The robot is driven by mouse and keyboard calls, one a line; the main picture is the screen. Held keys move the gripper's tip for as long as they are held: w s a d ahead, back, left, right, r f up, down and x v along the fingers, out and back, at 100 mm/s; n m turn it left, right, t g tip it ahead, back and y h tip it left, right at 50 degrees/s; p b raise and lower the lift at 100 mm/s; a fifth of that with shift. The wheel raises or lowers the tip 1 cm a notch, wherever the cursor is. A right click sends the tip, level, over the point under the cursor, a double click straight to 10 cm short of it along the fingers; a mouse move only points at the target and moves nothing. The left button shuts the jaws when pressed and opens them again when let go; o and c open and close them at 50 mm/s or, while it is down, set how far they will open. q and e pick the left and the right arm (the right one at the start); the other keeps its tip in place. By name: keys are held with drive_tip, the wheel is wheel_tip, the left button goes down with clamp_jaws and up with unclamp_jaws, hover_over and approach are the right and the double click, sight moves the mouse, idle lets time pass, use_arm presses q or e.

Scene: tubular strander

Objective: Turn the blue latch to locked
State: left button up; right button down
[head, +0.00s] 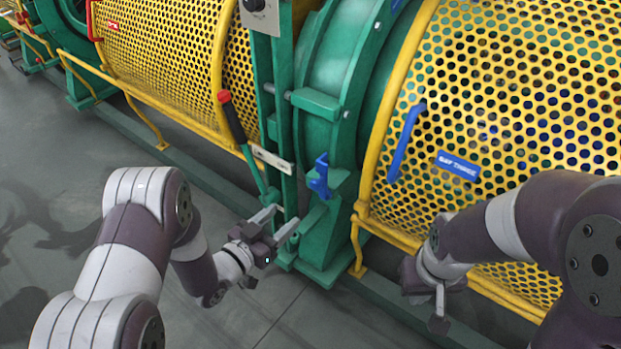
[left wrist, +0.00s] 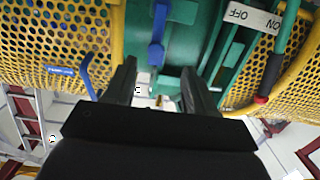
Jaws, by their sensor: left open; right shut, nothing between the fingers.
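The blue latch (head: 320,177) is a small bracket-like handle on the green frame beside the yellow perforated guard. In the left wrist view the blue latch (left wrist: 157,38) hangs in the upper middle, beyond the fingertips. My left gripper (head: 287,215) is open and empty, just left of and below the latch in the head view, apart from it. Its two dark fingers also show in the left wrist view (left wrist: 158,72), with the latch roughly in line with the gap. My right gripper (head: 438,312) is shut and empty, low in front of the right guard.
A red-tipped green lever (head: 237,128) with an ON/OFF plate (left wrist: 254,16) stands left of the latch. A blue handle (head: 405,143) and a blue label (head: 458,165) are on the right guard (head: 510,100). Grey floor (head: 60,200) lies open at left.

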sight(313, 185)
use_arm(q)
drive_tip(key=shift+t, duration=0.3)
drive_tip(key=x, duration=0.4)
drive_tip(key=r+b+x, duration=0.1)
drive_tip(key=x, duration=0.3)
drive_tip(key=r+b+x, duration=0.1)
drive_tip(key=x, duration=0.3)
drive_tip(key=shift+w+d, duration=0.1)
drive_tip(key=shift+d, duration=0.35)
clamp_jaws()
drive_tip(key=shift+f, duration=0.1)
